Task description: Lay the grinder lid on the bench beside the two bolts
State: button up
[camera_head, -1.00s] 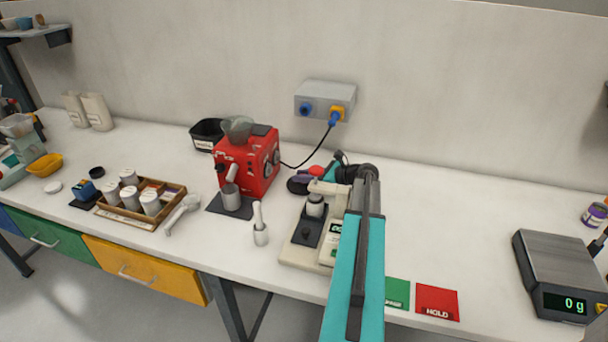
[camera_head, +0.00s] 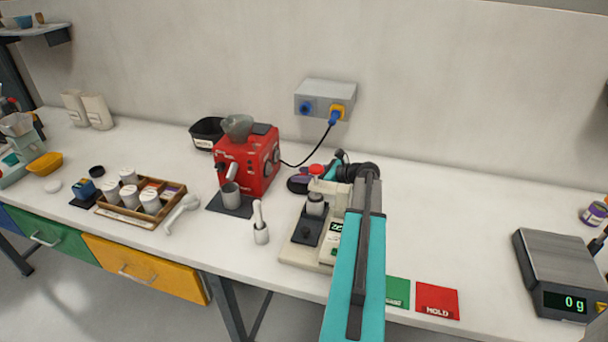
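The red grinder (camera_head: 247,162) stands on the bench (camera_head: 440,235) left of my arm. It has a clear hopper on top and round dark parts on its right side. My arm reaches away from me, and its far end, with my gripper (camera_head: 318,176), is small and partly hidden behind a pale stand. Dark, purple and red round parts (camera_head: 302,182) show at that end, close to the bench. I cannot tell which of them, if any, is the grinder lid, or whether my fingers hold it. I cannot make out the two bolts.
The pale stand (camera_head: 298,252) is in front of my gripper. A pestle in a cup (camera_head: 260,232), a white-handled tool (camera_head: 181,213) and a wooden tray (camera_head: 112,208) lie left. The bench behind the cards is clear.

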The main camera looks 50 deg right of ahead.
jog(key=b+v, duration=0.2)
jog(key=v, duration=0.9)
jog(key=shift+s, duration=0.1)
jog(key=shift+s+d+r, duration=0.1)
jog(key=shift+s, duration=0.15)
dwell(0.4)
